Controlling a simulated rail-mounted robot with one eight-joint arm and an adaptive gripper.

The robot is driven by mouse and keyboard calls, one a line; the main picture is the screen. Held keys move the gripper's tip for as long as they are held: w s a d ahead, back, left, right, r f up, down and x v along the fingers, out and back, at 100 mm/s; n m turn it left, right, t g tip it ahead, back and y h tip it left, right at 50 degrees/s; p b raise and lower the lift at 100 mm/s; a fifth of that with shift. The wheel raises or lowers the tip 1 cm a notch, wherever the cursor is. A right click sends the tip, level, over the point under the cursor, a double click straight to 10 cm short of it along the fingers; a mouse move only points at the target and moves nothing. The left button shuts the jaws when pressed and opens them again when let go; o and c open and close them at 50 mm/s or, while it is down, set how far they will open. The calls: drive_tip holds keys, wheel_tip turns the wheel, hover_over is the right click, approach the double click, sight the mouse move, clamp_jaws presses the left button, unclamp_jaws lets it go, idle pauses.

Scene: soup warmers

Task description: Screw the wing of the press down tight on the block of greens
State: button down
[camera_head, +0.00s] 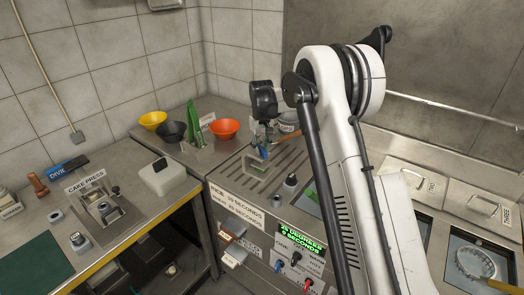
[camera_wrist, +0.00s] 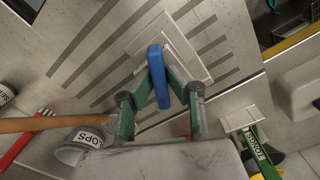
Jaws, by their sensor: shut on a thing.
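The press (camera_head: 103,208) stands on the left counter by a "CAKE PRESS" label. It has a metal frame with small knobs; I cannot make out which part is its wing. I cannot make out a block of greens in either view. My gripper (camera_wrist: 158,72) is shut on a blue, narrow object (camera_wrist: 158,88), held between its green fingertips. In the head view my gripper (camera_head: 262,143) and the blue object (camera_head: 264,154) are over the slotted metal counter, above a pale square plate (camera_head: 257,168), well to the right of the press.
A white box (camera_head: 161,177) stands right of the press. A metal pot (camera_head: 288,124) is behind my gripper. A dark green mat (camera_head: 32,262) lies front left.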

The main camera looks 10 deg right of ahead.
drive_tip(key=shift+m, duration=0.5)
drive_tip(key=shift+m+b, duration=0.75)
drive_tip(key=shift+m, duration=0.95)
drive_tip(key=shift+f+m+b, duration=0.1)
drive_tip(key=shift+m+b, duration=0.35)
drive_tip(key=shift+m, duration=1.25)
